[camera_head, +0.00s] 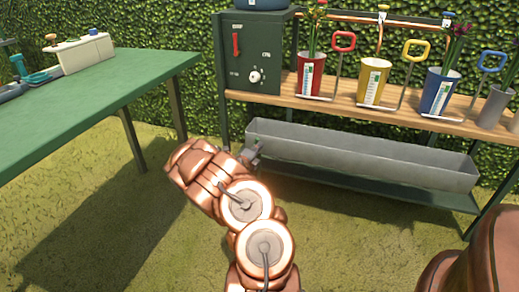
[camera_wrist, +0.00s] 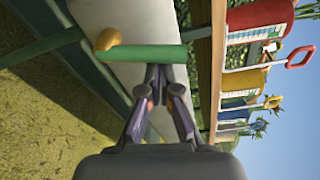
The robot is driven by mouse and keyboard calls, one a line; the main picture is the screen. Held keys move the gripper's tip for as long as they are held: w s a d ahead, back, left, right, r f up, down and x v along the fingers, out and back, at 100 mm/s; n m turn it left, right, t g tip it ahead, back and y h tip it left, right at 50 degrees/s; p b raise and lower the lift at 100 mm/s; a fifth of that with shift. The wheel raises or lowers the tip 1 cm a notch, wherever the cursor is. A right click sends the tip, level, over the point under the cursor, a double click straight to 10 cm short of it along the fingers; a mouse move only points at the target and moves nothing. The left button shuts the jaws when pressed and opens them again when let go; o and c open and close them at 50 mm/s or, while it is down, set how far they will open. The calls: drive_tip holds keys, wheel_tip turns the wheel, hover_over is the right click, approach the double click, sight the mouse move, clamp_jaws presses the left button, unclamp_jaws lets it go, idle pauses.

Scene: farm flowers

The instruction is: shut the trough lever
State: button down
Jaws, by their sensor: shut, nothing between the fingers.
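The long grey trough (camera_head: 360,151) sits low on a dark shelf under the wooden bench. In the wrist view it shows as a pale surface (camera_wrist: 117,80). A green bar (camera_wrist: 143,53) with a gold knob (camera_wrist: 107,38) at one end lies across the trough there; it looks like the lever. My gripper (camera_wrist: 161,72) is shut and empty, its fingertips at the bar's near edge. I cannot tell whether they touch it. In the head view my gripper (camera_head: 252,152) is at the trough's left end, partly behind my arm, and the lever cannot be made out.
A dark green box (camera_head: 254,55) with a red switch and white dial stands on the bench (camera_head: 340,104). Red (camera_head: 311,78), yellow (camera_head: 373,83) and blue (camera_head: 439,92) pots stand along it with coloured handles. A green table (camera_head: 95,90) is at left. Grass between is clear.

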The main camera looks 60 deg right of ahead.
drive_tip(key=shift+w+a+r+n, duration=0.1)
drive_tip(key=shift+w+r+n, duration=0.25)
drive_tip(key=shift+n, duration=0.55)
drive_tip(key=shift+w, duration=0.4)
drive_tip(key=shift+s, duration=0.45)
drive_tip(key=s, duration=0.1)
drive_tip(key=s+d, duration=0.1)
drive_tip(key=s, duration=0.1)
drive_tip(key=shift+d+b, duration=0.1)
drive_tip(key=shift+b, duration=0.3)
drive_tip(key=a+p, duration=0.3)
drive_tip(key=a, duration=0.7)
drive_tip(key=shift+s, duration=0.15)
